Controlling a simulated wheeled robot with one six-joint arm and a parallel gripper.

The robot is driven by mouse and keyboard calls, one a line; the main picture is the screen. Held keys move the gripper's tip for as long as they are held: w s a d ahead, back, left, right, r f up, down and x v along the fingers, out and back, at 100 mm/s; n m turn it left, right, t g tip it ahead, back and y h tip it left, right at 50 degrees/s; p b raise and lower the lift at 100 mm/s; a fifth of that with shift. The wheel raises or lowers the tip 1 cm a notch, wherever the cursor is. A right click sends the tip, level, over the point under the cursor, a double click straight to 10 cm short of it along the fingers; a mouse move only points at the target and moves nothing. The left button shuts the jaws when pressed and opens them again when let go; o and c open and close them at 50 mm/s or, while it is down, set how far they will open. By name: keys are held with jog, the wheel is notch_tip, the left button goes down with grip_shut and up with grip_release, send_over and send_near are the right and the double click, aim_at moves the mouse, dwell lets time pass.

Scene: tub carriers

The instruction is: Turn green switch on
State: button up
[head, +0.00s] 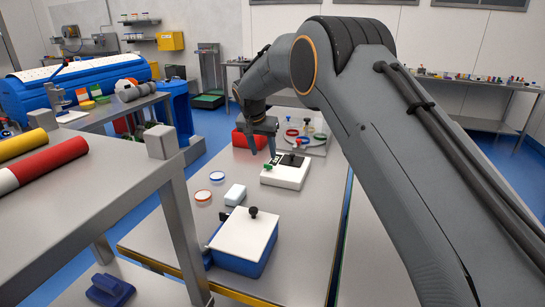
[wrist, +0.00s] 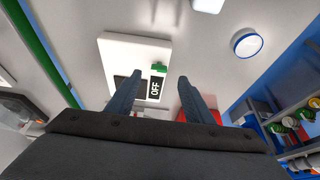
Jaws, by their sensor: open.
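The white switch box (head: 287,176) lies on the grey table, beyond my gripper in the wrist view (wrist: 122,52). A small green switch (wrist: 159,68) sits on its face, beside a black label reading OFF (wrist: 155,88). In the head view the green switch (head: 267,167) is at the box's left side. My gripper (head: 262,154) is open, its fingers pointing down close to the box. In the wrist view the fingertips (wrist: 159,77) straddle the line to the switch, with nothing between them. I cannot tell whether they touch the box.
A red bin (head: 247,140) and a clear tray with coloured rings (head: 302,138) stand behind the box. A white block (head: 235,194), two round lids (head: 203,195) and a blue box with a white lid (head: 243,238) stand nearer.

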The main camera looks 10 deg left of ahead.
aim_at(268, 167)
jog(key=p+x, duration=0.1)
jog(key=x, duration=0.2)
jog(key=p+x, duration=0.1)
jog(key=x, duration=0.2)
jog(key=shift+w+d, duration=0.2)
jog(key=shift+w, duration=0.3)
jog(key=shift+x, duration=0.85)
jog(key=shift+a, duration=0.1)
jog(key=c, duration=1)
jog(key=shift+c, duration=0.2)
